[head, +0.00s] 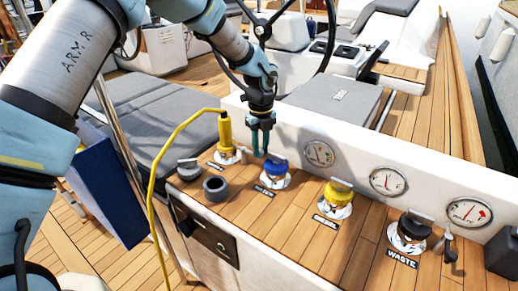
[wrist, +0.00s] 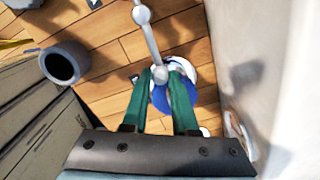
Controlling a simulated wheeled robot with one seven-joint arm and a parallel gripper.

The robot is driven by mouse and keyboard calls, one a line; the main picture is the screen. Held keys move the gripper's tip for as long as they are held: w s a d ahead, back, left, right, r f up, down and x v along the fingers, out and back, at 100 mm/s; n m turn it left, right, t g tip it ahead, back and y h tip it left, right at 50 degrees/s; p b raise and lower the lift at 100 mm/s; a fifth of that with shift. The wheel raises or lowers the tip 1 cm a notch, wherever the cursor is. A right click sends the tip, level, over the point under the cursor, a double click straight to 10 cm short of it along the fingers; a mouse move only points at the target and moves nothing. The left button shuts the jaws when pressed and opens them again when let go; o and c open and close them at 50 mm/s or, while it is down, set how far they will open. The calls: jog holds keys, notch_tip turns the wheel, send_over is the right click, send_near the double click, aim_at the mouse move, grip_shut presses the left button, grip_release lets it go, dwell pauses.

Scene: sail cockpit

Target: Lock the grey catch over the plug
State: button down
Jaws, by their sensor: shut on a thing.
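The yellow plug (head: 226,132) stands upright in its round white fitting (head: 226,158) at the left end of the wooden console top, with a yellow cable leaving its head. The grey catch (wrist: 149,38) shows in the wrist view as a slim rod with rounded knobs, running up out of the picture. My gripper (head: 260,152) is shut on its near end, and its teal fingertips (wrist: 160,76) are in the wrist view. It is right of the plug and above the blue cap (head: 275,167), which is partly hidden by the fingers. The catch's other end is not clear.
A dark open cup (head: 215,188) and a grey cap (head: 188,169) stand in front of the plug. A yellow cap (head: 339,191) and a black cap (head: 413,228) stand to the right. A white wall with gauges (head: 388,182) rises behind. The yellow cable (head: 152,185) hangs over the left side.

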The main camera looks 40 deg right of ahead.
jog(key=shift+w+d+n, duration=0.2)
jog(key=shift+w+n, duration=0.1)
jog(key=shift+n, duration=0.1)
jog(key=c, duration=0.7)
grip_release()
jog(key=shift+s, duration=0.15)
notch_tip(320, 180, up, 11)
jog(key=shift+f+b, duration=0.1)
jog(key=shift+b, duration=1.05)
